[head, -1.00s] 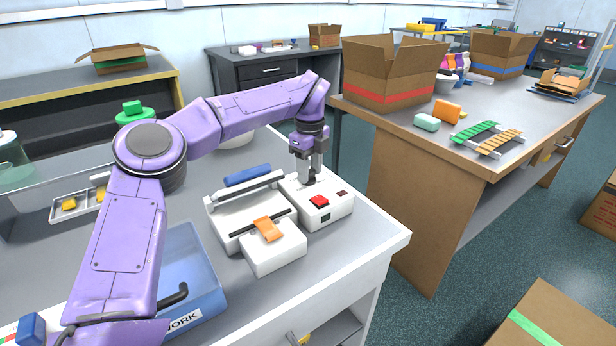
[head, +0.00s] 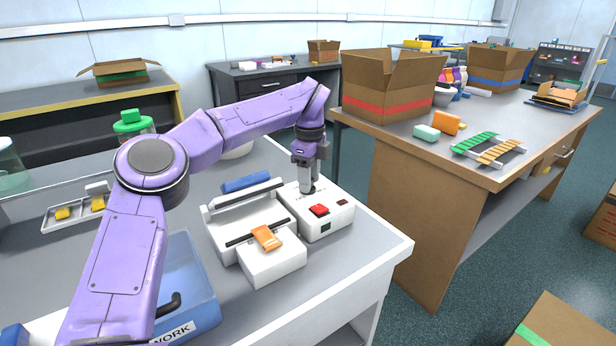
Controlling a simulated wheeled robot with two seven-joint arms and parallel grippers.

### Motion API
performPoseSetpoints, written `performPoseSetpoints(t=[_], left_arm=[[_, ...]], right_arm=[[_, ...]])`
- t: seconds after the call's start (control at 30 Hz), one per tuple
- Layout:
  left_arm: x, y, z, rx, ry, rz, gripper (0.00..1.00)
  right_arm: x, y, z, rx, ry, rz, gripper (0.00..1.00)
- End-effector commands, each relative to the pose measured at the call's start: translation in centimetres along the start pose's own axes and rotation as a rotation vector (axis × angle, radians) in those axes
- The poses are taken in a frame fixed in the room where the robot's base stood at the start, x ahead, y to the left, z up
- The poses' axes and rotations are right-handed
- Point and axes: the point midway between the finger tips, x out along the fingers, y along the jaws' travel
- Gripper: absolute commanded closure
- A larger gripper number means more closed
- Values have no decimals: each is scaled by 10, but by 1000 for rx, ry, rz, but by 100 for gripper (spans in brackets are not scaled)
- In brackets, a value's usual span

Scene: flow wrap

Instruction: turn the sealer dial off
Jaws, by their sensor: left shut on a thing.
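The sealer (head: 246,222) is a white machine with a blue-handled bar on the grey bench. An orange packet (head: 266,237) lies on its front plate. Its control box (head: 336,222) at the right carries a red switch (head: 319,210), a small dark red window (head: 342,202) and a dark green square on the front face. My left gripper (head: 307,188) points straight down at the back left of the box top, shut on the sealer dial, which its fingers mostly hide. The dial's marks cannot be read. My right gripper is out of view.
A blue bin (head: 190,290) with a label stands left of the sealer, partly behind my left arm. A tray (head: 72,216) with yellow pieces lies farther left. The bench's right edge (head: 385,262) is close to the control box.

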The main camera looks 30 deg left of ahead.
Motion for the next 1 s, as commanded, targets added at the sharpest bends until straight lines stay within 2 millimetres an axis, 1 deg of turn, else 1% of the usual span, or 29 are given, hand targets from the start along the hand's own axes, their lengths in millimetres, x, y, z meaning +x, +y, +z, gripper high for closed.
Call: performPoseSetpoints(t=[0.03,0.1,0.33,0.43,0.47,0.57,0.7,0.8,0.9,1.0], left_arm=[[-5,-2,1,0,0,-14,49],[-4,-2,1,0,0,-12,30],[-2,-1,1,-1,0,-6,30],[-6,-1,0,-1,0,-5,30],[-10,-1,0,0,0,-5,30],[-30,-1,0,-1,0,-8,30],[-67,-2,0,-2,-1,-8,30],[-88,-2,0,-2,-1,-9,30],[-102,-2,0,-2,-2,-7,30],[-108,-2,0,-1,-1,-7,30]], right_arm=[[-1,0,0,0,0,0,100],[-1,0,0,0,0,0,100],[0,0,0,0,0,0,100],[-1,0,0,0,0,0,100],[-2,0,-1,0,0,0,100],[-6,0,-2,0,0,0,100],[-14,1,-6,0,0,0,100],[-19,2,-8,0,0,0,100],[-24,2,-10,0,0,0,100],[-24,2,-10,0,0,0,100]])
